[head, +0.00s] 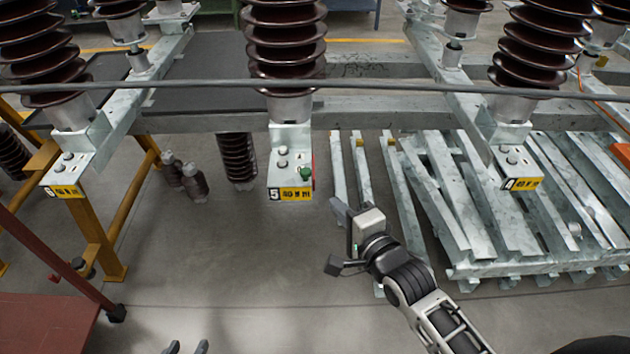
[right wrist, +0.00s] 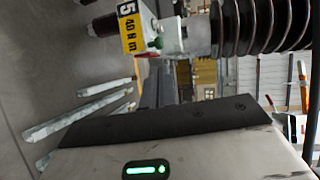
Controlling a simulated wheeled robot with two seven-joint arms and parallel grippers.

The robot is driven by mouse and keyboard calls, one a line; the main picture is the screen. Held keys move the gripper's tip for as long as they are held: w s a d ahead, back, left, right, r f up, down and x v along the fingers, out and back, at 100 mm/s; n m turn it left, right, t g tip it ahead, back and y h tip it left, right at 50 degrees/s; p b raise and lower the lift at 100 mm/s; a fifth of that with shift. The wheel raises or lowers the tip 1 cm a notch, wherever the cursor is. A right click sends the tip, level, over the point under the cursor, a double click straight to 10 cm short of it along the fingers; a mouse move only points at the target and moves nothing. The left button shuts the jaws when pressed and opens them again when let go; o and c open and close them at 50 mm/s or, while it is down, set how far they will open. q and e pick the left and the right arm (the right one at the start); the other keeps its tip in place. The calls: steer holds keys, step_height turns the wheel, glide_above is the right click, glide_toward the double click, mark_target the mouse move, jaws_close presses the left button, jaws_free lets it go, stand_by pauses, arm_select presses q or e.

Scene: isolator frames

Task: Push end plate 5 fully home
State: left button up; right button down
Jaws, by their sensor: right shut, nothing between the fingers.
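End plate 5 (head: 290,193) is the yellow plate marked 5 on the front of the middle grey bracket (head: 292,140), below a brown ribbed insulator. A green knob (head: 305,174) sits at its upper right. In the right wrist view the plate (right wrist: 130,28) appears turned sideways at the upper left. I cannot tell whether it sits flush. My right gripper (head: 341,208) is shut and empty, just right of and slightly below the plate, apart from it in the picture. My left gripper (head: 187,347) shows only two separated fingertips at the bottom edge, open and empty, far below the plate.
Similar brackets with yellow plates stand at left (head: 64,191) and right (head: 522,184). A grey rail (head: 400,87) crosses above. Stacked galvanised beams (head: 490,215) lie at right. A yellow frame (head: 95,225) and red surface (head: 45,325) are at left. Floor below the plate is clear.

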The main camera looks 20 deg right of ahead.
mark_target(309, 174)
steer(key=x, duration=1)
arm_select(q)
steer(key=shift+w+r, duration=0.2)
arm_select(e)
steer(key=shift+w, duration=0.1)
arm_select(q)
steer(key=shift+s+f+b, duration=0.15)
steer(key=shift+s+b, duration=0.05)
steer(key=shift+b, duration=0.1)
arm_select(e)
steer(key=shift+w+d+r, duration=0.1)
steer(key=shift+w+d, duration=0.1)
steer(key=shift+w, duration=0.3)
steer(key=shift+w+d+r, duration=0.1)
steer(key=shift+w+d, duration=0.1)
steer(key=shift+w, duration=0.3)
steer(key=shift+r, duration=0.1)
